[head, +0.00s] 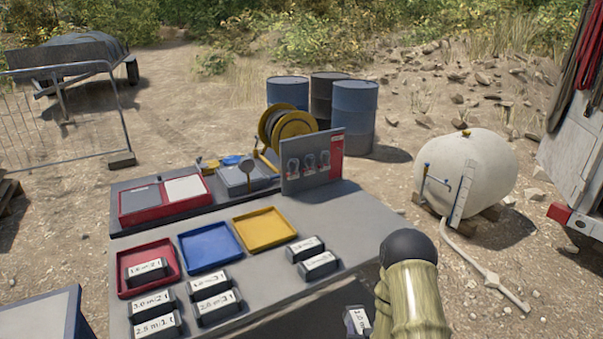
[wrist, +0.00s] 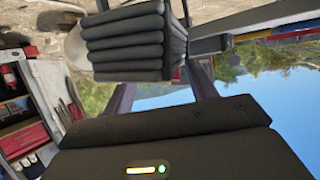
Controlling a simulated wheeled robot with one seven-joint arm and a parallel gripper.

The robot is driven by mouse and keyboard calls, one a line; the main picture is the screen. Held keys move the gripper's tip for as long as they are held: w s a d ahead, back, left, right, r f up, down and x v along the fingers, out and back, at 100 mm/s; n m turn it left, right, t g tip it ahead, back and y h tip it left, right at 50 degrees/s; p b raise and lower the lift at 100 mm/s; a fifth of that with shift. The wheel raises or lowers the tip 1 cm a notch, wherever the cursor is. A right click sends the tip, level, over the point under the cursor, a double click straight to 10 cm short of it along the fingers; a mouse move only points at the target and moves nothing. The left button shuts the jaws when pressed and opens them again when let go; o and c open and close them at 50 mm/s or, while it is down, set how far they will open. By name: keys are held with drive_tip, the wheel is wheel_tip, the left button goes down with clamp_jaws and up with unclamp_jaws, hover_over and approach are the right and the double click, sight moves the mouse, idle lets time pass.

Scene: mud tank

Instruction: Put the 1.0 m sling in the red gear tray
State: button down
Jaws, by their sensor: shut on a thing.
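My gripper (wrist: 163,92) is shut on a dark folded sling (wrist: 125,45), which fills the top middle of the wrist view. In the head view, a labelled dark block, apparently this sling (head: 357,321), shows beside my arm at the bottom, right of the bench front. Its label is partly cut off and I cannot read its length surely. The fingers are hidden in the head view. The red gear tray (head: 143,249) is at the bench's left and holds one labelled sling (head: 147,271); its label is small and unclear.
Blue (head: 208,247) and yellow (head: 264,229) trays stand right of the red one. Several labelled slings lie on the grey bench in front, including a pair (head: 319,265) at the right. An upright shackle board (head: 313,160) stands at the bench's back right.

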drive_tip(key=s+f, duration=0.1)
drive_tip(key=f, duration=0.1)
drive_tip(key=s+f, duration=0.2)
drive_tip(key=shift+s+f, duration=0.3)
drive_tip(key=shift+f, duration=0.1)
drive_tip(key=shift+s+f, duration=0.3)
drive_tip(key=shift+s, duration=0.05)
